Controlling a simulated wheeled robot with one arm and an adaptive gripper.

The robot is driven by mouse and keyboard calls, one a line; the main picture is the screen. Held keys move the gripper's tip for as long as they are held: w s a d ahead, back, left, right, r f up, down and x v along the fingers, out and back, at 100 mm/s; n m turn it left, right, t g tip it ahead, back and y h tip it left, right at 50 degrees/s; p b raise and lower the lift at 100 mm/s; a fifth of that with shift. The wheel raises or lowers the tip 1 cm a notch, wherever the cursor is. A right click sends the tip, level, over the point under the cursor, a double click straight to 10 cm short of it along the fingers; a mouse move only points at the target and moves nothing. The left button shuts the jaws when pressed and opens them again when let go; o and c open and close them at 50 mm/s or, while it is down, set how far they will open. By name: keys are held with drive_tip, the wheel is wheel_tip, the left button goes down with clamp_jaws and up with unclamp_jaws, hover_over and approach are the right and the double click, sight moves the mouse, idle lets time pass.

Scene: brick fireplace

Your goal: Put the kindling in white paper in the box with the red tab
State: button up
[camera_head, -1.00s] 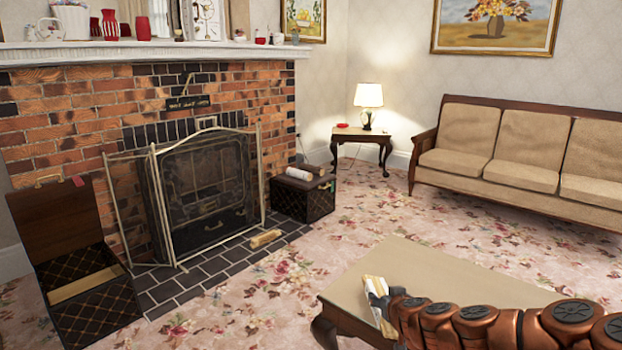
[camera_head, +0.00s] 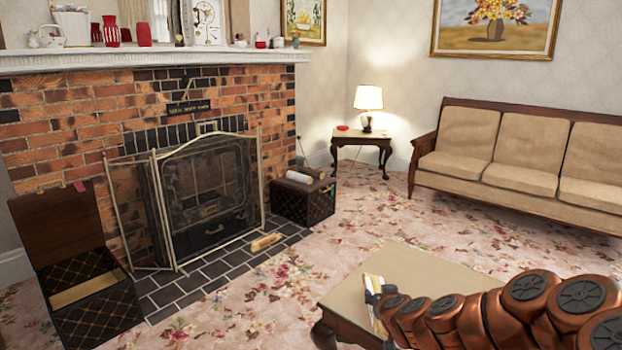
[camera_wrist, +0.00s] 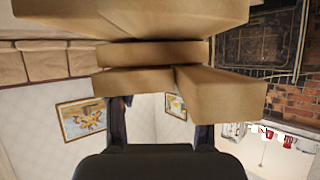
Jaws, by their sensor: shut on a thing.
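My gripper (camera_head: 373,291) is shut on a pale bundle of kindling (camera_head: 377,311) at the near left part of the low table, partly hidden by my arm. In the wrist view the bundle (camera_wrist: 150,82) shows as several tan sticks across my fingers (camera_wrist: 160,112); no white paper is clear there. The open box (camera_head: 98,312) stands at far left, dark with a lattice pattern, its lid (camera_head: 58,230) raised and a red tab (camera_head: 80,187) at the lid's top edge. My gripper is well to the right of it.
The low table (camera_head: 420,275) is under my arm. A closed dark box (camera_head: 300,203) with rolls on top stands right of the fireplace screen (camera_head: 205,190). A tan bundle (camera_head: 265,242) lies on the hearth edge. Flowered carpet between table and open box is clear.

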wheel_tip(320, 180, up, 35)
drive_tip(key=p, duration=3.4)
drive_tip(key=v, duration=0.6)
drive_tip(key=shift+f, duration=0.25)
drive_tip(key=shift+s, duration=0.1)
